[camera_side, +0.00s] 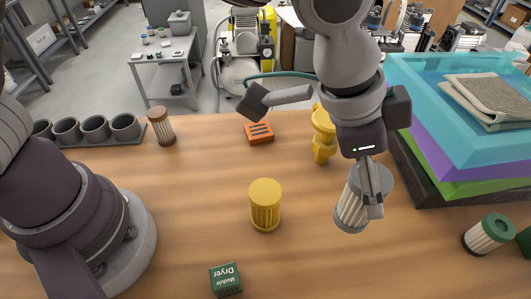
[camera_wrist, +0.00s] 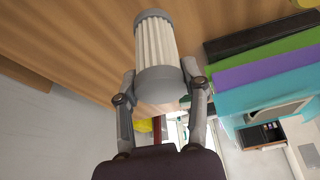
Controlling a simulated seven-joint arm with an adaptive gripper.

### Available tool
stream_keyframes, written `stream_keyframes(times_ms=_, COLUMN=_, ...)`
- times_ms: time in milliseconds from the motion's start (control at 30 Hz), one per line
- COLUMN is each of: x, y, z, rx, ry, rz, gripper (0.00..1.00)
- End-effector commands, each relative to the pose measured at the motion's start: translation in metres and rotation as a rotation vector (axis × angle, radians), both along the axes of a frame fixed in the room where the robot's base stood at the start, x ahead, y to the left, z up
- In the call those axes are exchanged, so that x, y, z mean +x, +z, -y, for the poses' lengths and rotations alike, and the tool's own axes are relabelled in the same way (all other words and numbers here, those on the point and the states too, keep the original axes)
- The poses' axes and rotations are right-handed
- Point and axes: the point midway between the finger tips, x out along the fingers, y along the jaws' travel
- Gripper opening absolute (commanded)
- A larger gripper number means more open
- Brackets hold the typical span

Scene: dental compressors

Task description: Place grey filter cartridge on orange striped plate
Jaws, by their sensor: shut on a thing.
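A pleated filter cartridge with grey end caps (camera_side: 352,208) is held in my gripper (camera_side: 372,200), tilted a little. In the wrist view the same grey cartridge (camera_wrist: 157,45) sits between the two fingers of my gripper (camera_wrist: 158,88), which are shut on its capped end. The side view shows it at the right of the wooden table; whether it touches the tabletop I cannot tell. The orange striped plate (camera_side: 259,132) lies flat at the back middle of the table, with dark stripes and nothing on it. It is left of and behind my gripper.
A yellow cartridge (camera_side: 265,205) stands mid-table and a yellow fitting (camera_side: 323,135) stands right of the plate. A brown-capped filter (camera_side: 161,126), a green-capped filter (camera_side: 488,234), a green Dryer Module box (camera_side: 225,279) and stacked coloured trays (camera_side: 440,165) are around. Bare wood lies left of the plate.

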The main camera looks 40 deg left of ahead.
Motion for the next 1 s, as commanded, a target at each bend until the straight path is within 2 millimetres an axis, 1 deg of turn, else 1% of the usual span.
stream_keyframes(times_ms=100, x=0.0, y=0.026, z=0.0, rx=-0.006, ry=0.0, rz=0.005, gripper=0.04)
stream_keyframes(times_ms=233, x=0.0, y=0.047, z=0.0, rx=-0.005, ry=0.0, rz=0.003, gripper=0.04)
stream_keyframes(times_ms=467, x=0.031, y=0.046, z=-0.033, rx=0.0, ry=0.147, rz=0.001, gripper=0.04)
stream_keyframes(times_ms=567, x=0.047, y=0.046, z=-0.055, rx=0.0, ry=0.237, rz=0.0, gripper=0.04)
stream_keyframes(times_ms=667, x=0.066, y=0.046, z=-0.084, rx=0.001, ry=0.351, rz=0.002, gripper=0.04)
stream_keyframes(times_ms=767, x=0.084, y=0.046, z=-0.12, rx=0.001, ry=0.486, rz=0.001, gripper=0.04)
stream_keyframes(times_ms=800, x=0.091, y=0.046, z=-0.136, rx=0.002, ry=0.541, rz=0.002, gripper=0.04)
stream_keyframes(times_ms=900, x=0.102, y=0.046, z=-0.173, rx=0.0, ry=0.673, rz=0.002, gripper=0.04)
stream_keyframes(times_ms=1000, x=0.108, y=0.046, z=-0.204, rx=0.0, ry=0.776, rz=0.002, gripper=0.04)
